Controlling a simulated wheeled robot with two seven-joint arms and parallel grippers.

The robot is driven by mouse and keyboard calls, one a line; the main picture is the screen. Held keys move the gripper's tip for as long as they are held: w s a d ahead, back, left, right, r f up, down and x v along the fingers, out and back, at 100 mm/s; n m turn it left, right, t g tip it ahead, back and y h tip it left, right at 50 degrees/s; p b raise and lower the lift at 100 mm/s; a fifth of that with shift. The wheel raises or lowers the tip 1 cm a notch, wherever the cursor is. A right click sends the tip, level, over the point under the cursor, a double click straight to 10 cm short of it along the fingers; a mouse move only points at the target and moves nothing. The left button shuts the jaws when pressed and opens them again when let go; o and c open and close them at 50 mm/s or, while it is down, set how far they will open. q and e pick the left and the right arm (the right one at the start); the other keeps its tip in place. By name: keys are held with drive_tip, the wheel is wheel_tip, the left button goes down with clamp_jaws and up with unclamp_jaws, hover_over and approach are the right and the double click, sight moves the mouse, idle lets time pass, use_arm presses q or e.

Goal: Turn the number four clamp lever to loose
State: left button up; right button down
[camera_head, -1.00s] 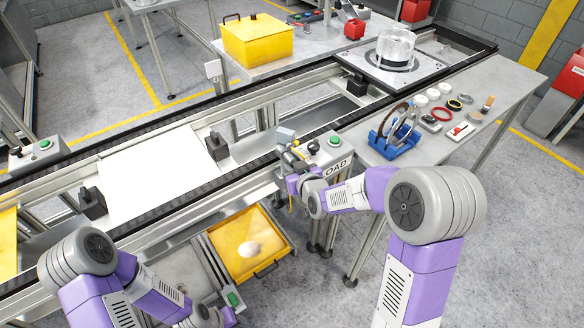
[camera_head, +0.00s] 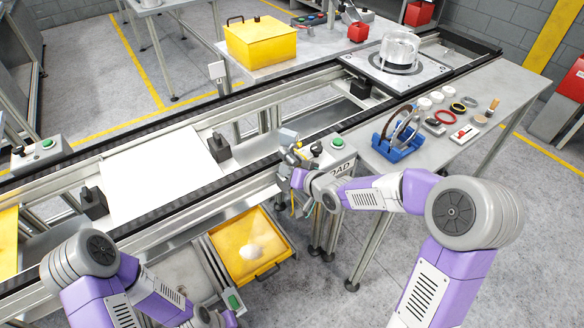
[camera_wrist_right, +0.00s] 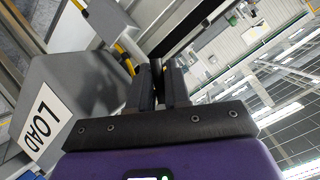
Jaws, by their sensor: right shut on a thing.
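My right gripper (camera_head: 289,147) is at the near rail of the conveyor, beside the grey LOAD box (camera_head: 333,152). In the right wrist view my right gripper (camera_wrist_right: 158,73) has its dark fingers close together, shut on a thin part mostly hidden between them. A small grey block (camera_head: 287,135) stands at its tip. I cannot read a number four on any lever, so I cannot tell which lever this is.
The LOAD box has a green button (camera_head: 337,142). A yellow tray (camera_head: 228,240) sits below the rail. A blue rack (camera_head: 398,148) and small parts stand on the bench (camera_head: 440,168) at right. A white plate (camera_head: 150,172) lies on the conveyor.

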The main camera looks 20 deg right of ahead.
drive_tip(key=m+y+p, duration=0.1)
drive_tip(key=p, duration=0.3)
drive_tip(key=r+m+y+p, duration=0.1)
drive_tip(key=m+p, duration=0.1)
drive_tip(key=p, duration=0.2)
drive_tip(key=a+r+m+y+p, duration=0.1)
drive_tip(key=p, duration=0.3)
drive_tip(key=shift+s+m+y, duration=0.15)
drive_tip(key=shift+m+y, duration=0.15)
drive_tip(key=shift+m, duration=0.1)
drive_tip(key=shift+a+r+m+g+y+p, duration=0.15)
drive_tip(key=shift+m+g+y+p, duration=0.15)
drive_tip(key=shift+m+y+p, duration=0.7)
drive_tip(key=shift+h+p, duration=0.3)
drive_tip(key=c, duration=1.2)
unclamp_jaws()
drive_tip(key=shift+o, duration=0.2)
drive_tip(key=shift+s, duration=0.1)
drive_tip(key=v, duration=0.7)
drive_tip(key=shift+s+p, duration=0.2)
drive_tip(key=shift+p, duration=0.25)
